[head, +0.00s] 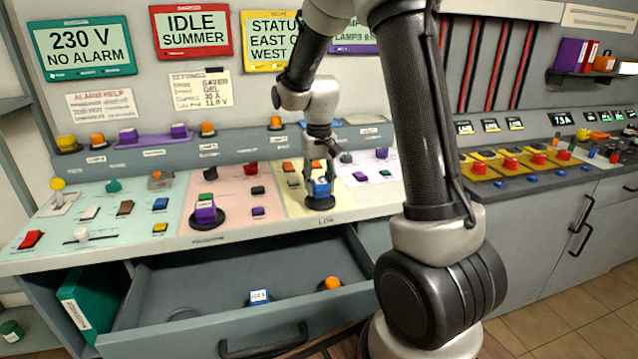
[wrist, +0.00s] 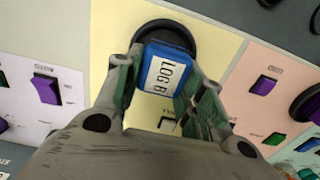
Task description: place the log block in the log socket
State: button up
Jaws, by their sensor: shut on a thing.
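The log block (head: 321,188) is blue with a white label; in the wrist view the block (wrist: 166,70) reads "LOG B". My gripper (head: 320,172) is shut on it from above, with one finger on each side. In the wrist view my gripper (wrist: 160,95) shows both fingers against the block. The log socket (head: 318,204) is a round black base on the pale yellow panel; in the wrist view its black ring (wrist: 150,30) shows behind the block. The block is upright at the socket, hiding its middle. I cannot tell whether it is fully seated.
Below, an open drawer (head: 170,335) holds a blue-and-white block (head: 259,297) and an orange-topped item (head: 332,283).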

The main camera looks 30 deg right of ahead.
aim_at(319, 179)
jog(key=shift+f, duration=0.3)
jog(key=shift+f, duration=0.35)
jog(key=o, duration=1)
notch_tip(319, 179, up, 13)
jog(key=s+r+n+t, duration=0.15)
jog(key=s+r, duration=0.45)
jog(key=s, duration=0.7)
jog(key=s+f+t, duration=0.1)
jog(key=s+t, duration=0.2)
jog(key=s, duration=0.9)
jog(key=shift+s+d+f+n, duration=0.2)
jog(key=shift+s+f+n, duration=0.15)
jog(key=shift+s, duration=0.05)
